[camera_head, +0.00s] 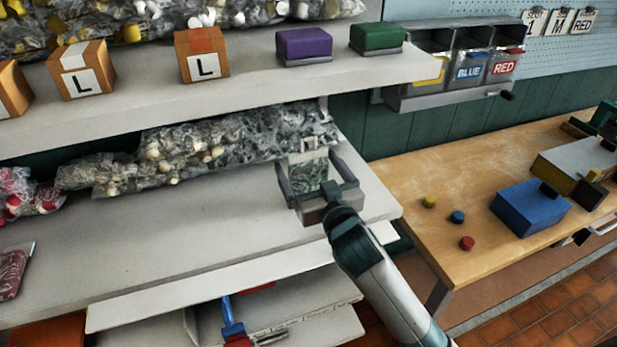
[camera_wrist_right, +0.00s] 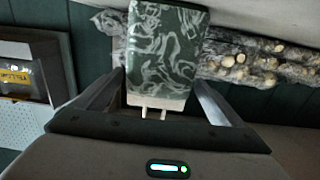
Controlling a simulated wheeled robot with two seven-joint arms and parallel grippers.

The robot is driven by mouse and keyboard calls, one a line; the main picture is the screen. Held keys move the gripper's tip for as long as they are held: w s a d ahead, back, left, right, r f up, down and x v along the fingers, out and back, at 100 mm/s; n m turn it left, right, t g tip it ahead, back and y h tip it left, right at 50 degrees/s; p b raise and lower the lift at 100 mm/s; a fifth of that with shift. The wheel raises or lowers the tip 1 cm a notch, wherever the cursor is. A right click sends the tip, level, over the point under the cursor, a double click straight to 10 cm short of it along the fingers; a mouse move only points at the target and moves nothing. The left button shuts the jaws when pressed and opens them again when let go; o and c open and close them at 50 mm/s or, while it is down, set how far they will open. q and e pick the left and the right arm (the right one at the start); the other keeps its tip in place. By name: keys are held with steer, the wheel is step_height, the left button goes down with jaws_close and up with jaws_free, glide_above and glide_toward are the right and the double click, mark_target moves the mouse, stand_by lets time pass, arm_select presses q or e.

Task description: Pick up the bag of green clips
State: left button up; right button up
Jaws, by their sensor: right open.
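The bag of green clips (camera_head: 309,176) is a small clear pouch with a green and white swirl pattern, at the right end of the middle shelf in the head view. In the right wrist view the bag (camera_wrist_right: 165,48) is straight ahead, with a pale strip and two short white prongs at its near edge. My right gripper (camera_head: 310,161) is open, with one finger on each side of the bag. In the wrist view its fingers (camera_wrist_right: 157,78) show gaps beside the bag's near edge. I cannot tell whether either finger touches it. My left gripper is out of view.
Clear bags of pale pieces (camera_head: 185,150) line the back of the middle shelf (camera_head: 190,215). An upper shelf (camera_head: 225,85) with boxes overhangs behind the gripper. A wooden workbench (camera_head: 440,180) with a blue box (camera_head: 528,208) stands at right. The shelf's front is mostly clear.

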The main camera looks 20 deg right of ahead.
steer(key=w, duration=0.1)
steer(key=w+p, duration=0.1)
steer(key=w, duration=0.1)
steer(key=shift+r+p, duration=0.25)
steer(key=shift+p, duration=0.1)
steer(key=shift+w+f, duration=0.15)
steer(key=shift+w, duration=0.6)
steer(key=c, duration=1.2)
